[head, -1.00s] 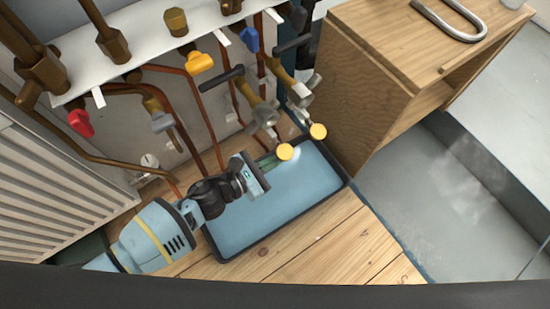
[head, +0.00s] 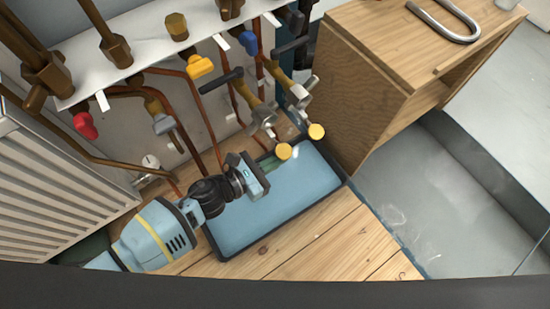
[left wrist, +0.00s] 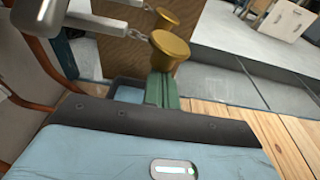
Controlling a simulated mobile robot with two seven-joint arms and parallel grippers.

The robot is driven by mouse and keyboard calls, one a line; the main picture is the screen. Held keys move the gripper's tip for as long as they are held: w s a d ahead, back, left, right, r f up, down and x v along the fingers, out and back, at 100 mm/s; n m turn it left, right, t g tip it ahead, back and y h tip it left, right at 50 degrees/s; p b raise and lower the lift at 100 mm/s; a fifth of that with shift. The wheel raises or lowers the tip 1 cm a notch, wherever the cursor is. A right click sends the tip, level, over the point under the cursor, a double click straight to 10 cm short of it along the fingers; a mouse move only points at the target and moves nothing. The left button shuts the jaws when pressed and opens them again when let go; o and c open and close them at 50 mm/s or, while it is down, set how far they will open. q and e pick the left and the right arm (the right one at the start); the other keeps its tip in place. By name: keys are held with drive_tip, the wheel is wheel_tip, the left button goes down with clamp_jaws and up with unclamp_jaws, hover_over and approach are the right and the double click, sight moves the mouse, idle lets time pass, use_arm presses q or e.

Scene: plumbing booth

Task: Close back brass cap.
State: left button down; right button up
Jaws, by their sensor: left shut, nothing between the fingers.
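Two round brass caps show at the ends of the grey valve fittings. The nearer cap (head: 284,151) is just past my left fingertips, and the farther cap (head: 316,131) is to its right. In the left wrist view the nearer cap (left wrist: 170,50) looms above the green fingers, with the farther cap (left wrist: 165,20) partly hidden behind it. A small chain shows by each cap. My left gripper (head: 266,164) is shut and empty, its tips close to the nearer cap; I cannot tell whether they touch. My right gripper is out of view.
A blue tray (head: 270,208) lies on the wooden floor below the caps. Copper pipes and valves with red (head: 85,125), yellow (head: 200,66) and blue (head: 248,42) handles stand behind. A wooden cabinet (head: 365,85) is at the right. The front floor is clear.

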use_arm(q)
drive_tip(key=r+n+p, duration=0.1)
drive_tip(key=n, duration=0.1)
drive_tip(key=r+n+p, duration=0.1)
drive_tip(key=s+r+n+g+h+p, duration=0.1)
drive_tip(key=n, duration=0.1)
drive_tip(key=shift+d+r+n, duration=0.3)
drive_tip(key=shift+d, duration=0.1)
wheel_tip(320, 180, up, 5)
drive_tip(key=n+h+p, duration=0.2)
drive_tip(key=n+h, duration=0.1)
drive_tip(key=n, duration=0.7)
hover_over(283, 158)
drive_tip(key=w+a, duration=0.1)
drive_tip(key=a, duration=0.1)
drive_tip(key=shift+w+a+r+g, duration=0.2)
drive_tip(key=shift+w+a+g, duration=0.05)
drive_tip(key=shift+w+g, duration=0.05)
